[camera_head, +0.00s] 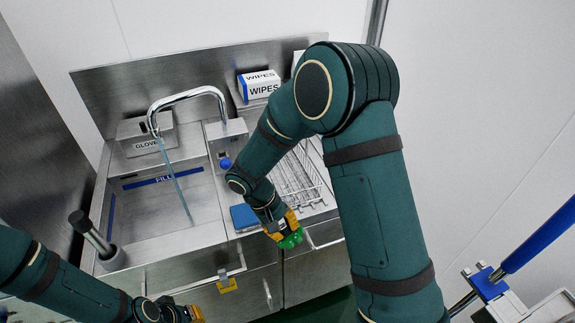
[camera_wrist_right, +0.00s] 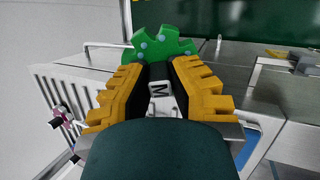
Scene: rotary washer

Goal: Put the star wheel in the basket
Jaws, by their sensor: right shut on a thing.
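The star wheel (camera_head: 291,240) is a green toothed disc with light blue spots. It also shows in the right wrist view (camera_wrist_right: 162,45), at the fingertips of my right gripper (camera_wrist_right: 158,72). My right gripper (camera_head: 281,231) is shut on it in front of the counter's front edge, right of the sink. The wire basket (camera_head: 297,182) stands on the counter behind the gripper, partly hidden by my right arm. My left gripper (camera_head: 186,313) is at the bottom edge, mostly cut off, and its jaws cannot be made out.
A blue block (camera_head: 243,217) lies left of the right gripper. The sink (camera_head: 160,215) with its tall faucet (camera_head: 190,97) is to the left. A wipes box (camera_head: 260,86) stands at the back. A dark-handled tool (camera_head: 90,232) stands at the sink's left front.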

